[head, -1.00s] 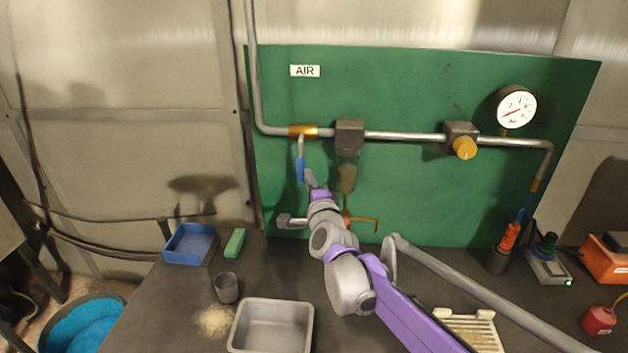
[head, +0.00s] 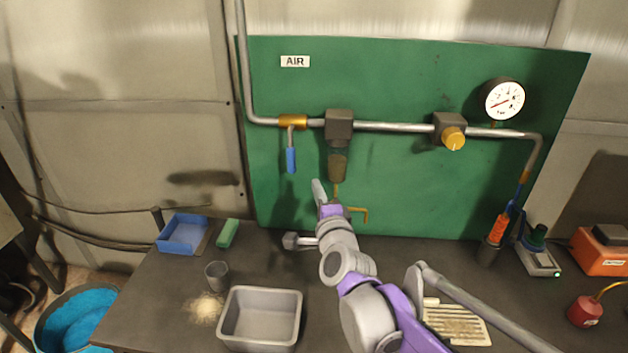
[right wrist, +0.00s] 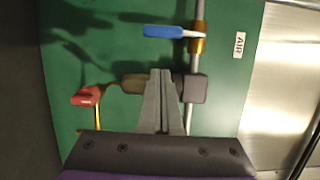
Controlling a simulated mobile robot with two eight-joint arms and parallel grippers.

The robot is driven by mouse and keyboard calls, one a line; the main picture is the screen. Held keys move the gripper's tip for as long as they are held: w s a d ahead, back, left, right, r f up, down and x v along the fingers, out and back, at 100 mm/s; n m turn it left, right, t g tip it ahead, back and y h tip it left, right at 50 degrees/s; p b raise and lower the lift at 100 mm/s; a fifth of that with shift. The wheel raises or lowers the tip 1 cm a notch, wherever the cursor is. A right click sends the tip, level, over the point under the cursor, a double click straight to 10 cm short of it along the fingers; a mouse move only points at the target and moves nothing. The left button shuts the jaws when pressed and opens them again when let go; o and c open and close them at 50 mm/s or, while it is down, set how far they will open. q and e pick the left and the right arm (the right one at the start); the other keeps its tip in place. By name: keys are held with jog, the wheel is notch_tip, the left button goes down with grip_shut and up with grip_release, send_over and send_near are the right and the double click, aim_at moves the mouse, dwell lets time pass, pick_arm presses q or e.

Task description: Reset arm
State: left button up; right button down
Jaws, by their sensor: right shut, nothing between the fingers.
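My right arm comes in from the lower right in the head view. Its gripper (head: 319,192) is in front of the green panel (head: 400,85), below the filter bowl, with its fingers together and empty. In the right wrist view the closed gripper fingers (right wrist: 160,85) point at the panel, with the filter (right wrist: 192,89) behind them. The blue valve handle (head: 291,160) hangs down from the brass valve (head: 292,122), apart from the gripper. It also shows in the right wrist view (right wrist: 165,31). My left gripper is not in view.
On the bench stand a grey metal tray (head: 228,325), a dark cup (head: 217,275), a blue bin (head: 183,238) and a green block (head: 227,233). A slatted board (head: 458,326) lies at right. A red handle (right wrist: 88,96) shows in the wrist view.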

jog(key=s+d+f+n+g, duration=0.3)
jog(key=s+f+n+g, duration=0.1)
jog(key=s+f, duration=0.4)
jog(key=s+d+f+n+g+h, duration=0.1)
jog(key=s+d+f+n+g, duration=0.3)
jog(key=s, duration=0.9)
jog(key=s+d+f+n+g+h, duration=0.1)
jog(key=s+d+f+n+g, duration=0.3)
jog(key=s+f+n, duration=0.5)
notch_tip(320, 180, down, 4)
jog(key=shift+s+d+f, duration=0.15)
jog(key=shift+s+d, duration=0.1)
jog(key=shift+s, duration=0.7)
